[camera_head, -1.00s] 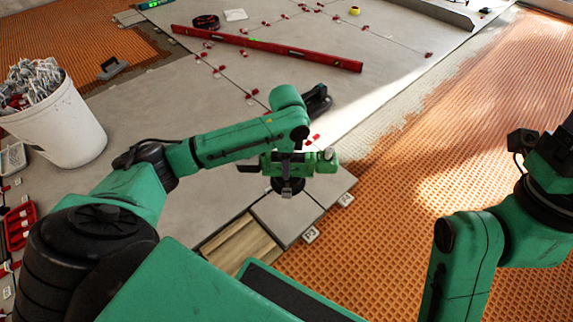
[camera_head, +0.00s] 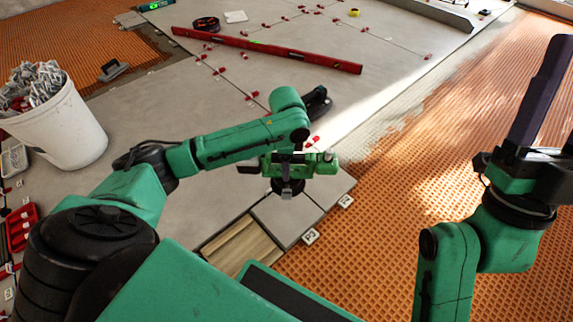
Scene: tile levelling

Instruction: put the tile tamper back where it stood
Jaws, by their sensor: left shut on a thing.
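The tile tamper (camera_head: 322,165), a green and black tool, is over the grey tiles in front of me. My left gripper (camera_head: 287,187) is shut on it; my own arm and wrist hide part of the grip. The tamper looks upright, near the tiles marked P3 and P4; I cannot tell whether its foot touches them. My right gripper (camera_head: 540,95) is at the right edge, pointing up, with dark fingers seen from the side. It is away from the tamper and I cannot tell its opening.
A wooden board (camera_head: 240,246) lies beside the near tile (camera_head: 287,216). Tags P3 (camera_head: 310,236) and P4 (camera_head: 345,200) stand at the tile edge. A white bucket (camera_head: 65,130) of clips is left, a red level (camera_head: 265,49) farther back. Orange matting (camera_head: 400,200) is open at right.

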